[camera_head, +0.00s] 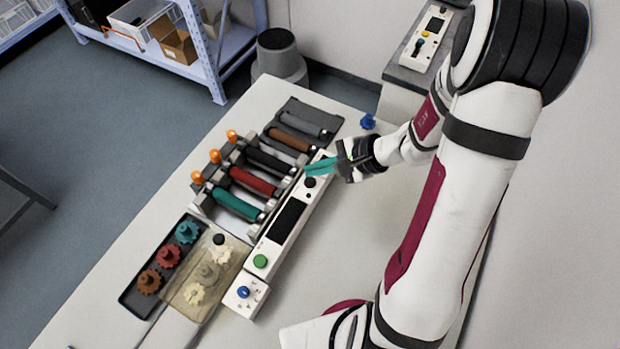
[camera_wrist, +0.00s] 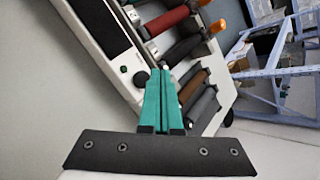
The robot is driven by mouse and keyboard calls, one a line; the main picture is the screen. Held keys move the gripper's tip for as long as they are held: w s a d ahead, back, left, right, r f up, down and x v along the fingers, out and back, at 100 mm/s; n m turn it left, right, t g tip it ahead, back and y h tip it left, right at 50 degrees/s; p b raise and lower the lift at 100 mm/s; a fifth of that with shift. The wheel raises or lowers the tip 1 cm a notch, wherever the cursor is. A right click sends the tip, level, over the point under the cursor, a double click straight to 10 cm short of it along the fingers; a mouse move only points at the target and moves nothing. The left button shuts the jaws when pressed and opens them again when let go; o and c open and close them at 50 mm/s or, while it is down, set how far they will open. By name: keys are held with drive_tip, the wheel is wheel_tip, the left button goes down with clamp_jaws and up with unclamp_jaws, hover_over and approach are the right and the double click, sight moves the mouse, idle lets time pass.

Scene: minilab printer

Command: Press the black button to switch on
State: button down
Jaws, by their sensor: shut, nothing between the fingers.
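The black button (camera_head: 310,183) is a round knob at the upper end of a long white control panel (camera_head: 272,247). It also shows in the wrist view (camera_wrist: 141,79), just left of the fingertips. My gripper (camera_head: 307,171) has teal fingers, shut together with nothing between them. The fingertips are over the panel's end, right by the black button. I cannot tell whether they touch it. In the wrist view the shut fingers (camera_wrist: 160,76) point up the picture, with the button slightly to their left.
The panel also has a dark screen (camera_head: 286,220) and a green button (camera_head: 260,261). Colored rollers, including a red one (camera_head: 253,182), lie beside it. A tray of gears (camera_head: 151,306) stands lower left. Table right of the panel is clear.

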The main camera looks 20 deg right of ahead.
sight(316, 182)
drive_tip(key=shift+f, duration=0.6)
idle(1.6)
drive_tip(key=shift+f, duration=0.4)
drive_tip(key=shift+f, duration=0.45)
idle(0.4)
drive_tip(key=shift+r, duration=0.9)
drive_tip(key=shift+r, duration=2.5)
